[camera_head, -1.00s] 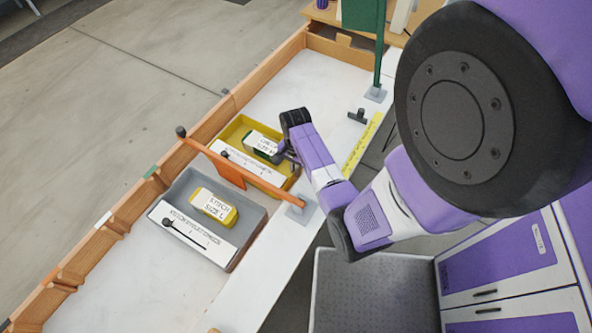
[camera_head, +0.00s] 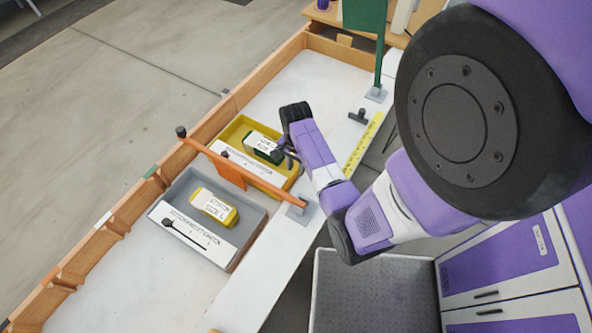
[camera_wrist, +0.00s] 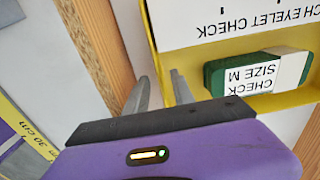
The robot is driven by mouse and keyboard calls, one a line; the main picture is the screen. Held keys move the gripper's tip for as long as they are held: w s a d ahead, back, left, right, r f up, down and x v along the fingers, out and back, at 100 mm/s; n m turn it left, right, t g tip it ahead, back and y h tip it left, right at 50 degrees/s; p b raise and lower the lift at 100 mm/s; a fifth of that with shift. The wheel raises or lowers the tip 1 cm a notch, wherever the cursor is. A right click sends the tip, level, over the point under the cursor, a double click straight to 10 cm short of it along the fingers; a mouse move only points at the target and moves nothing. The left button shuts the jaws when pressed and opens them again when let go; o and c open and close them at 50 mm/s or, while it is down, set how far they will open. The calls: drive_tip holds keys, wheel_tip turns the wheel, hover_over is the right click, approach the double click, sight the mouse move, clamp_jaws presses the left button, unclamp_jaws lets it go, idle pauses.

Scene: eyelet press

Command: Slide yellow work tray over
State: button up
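The yellow work tray (camera_head: 231,132) sits on the white bench behind an orange bar. It holds a green block labelled SIZE M (camera_wrist: 218,78) and a white card reading EYELET CHECK (camera_wrist: 225,20). My gripper (camera_head: 281,157) is at the tray's right side. In the wrist view, my gripper (camera_wrist: 160,77) has its two fingers apart, with the tray's yellow side wall (camera_wrist: 149,32) running down toward the gap between them. I cannot tell whether either finger touches the wall.
An orange bar (camera_head: 240,172) on a post crosses between the yellow tray and a grey tray (camera_head: 180,190) holding a yellow block (camera_head: 214,207). A wooden rail edges the bench. A yellow ruler strip (camera_head: 362,146) lies right. White bench beyond the yellow tray is clear.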

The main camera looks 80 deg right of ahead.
drive_tip(key=shift+r, duration=2.8)
drive_tip(key=w+d+r+n+t+h, duration=0.2)
drive_tip(key=w+d+r+n+h, duration=0.15)
drive_tip(key=d, duration=0.45)
drive_tip(key=w+a+r+n+t+h+b, duration=0.1)
drive_tip(key=w+a+r+n+t+h, duration=0.25)
drive_tip(key=a, duration=0.25)
drive_tip(key=w+a+r+n+t+h+b, duration=0.1)
drive_tip(key=w+a+r+n+t+h, duration=0.1)
drive_tip(key=w+a+r+n+t, duration=0.3)
drive_tip(key=s+a+r+n+t+b, duration=0.2)
drive_tip(key=a+r+n+t, duration=0.15)
drive_tip(key=a, duration=0.95)
drive_tip(key=s+a+r+n+y+b, duration=0.1)
drive_tip(key=s+a+n+y, duration=0.2)
drive_tip(key=s+a, duration=0.3)
drive_tip(key=s+a+r+n+y+b, duration=0.2)
drive_tip(key=s+a+n+y, duration=0.2)
drive_tip(key=a, duration=0.8)
drive_tip(key=shift+s+a+r+t+y, duration=0.3)
drive_tip(key=shift+s+t+y, duration=0.1)
drive_tip(key=shift+s+y, duration=0.7)
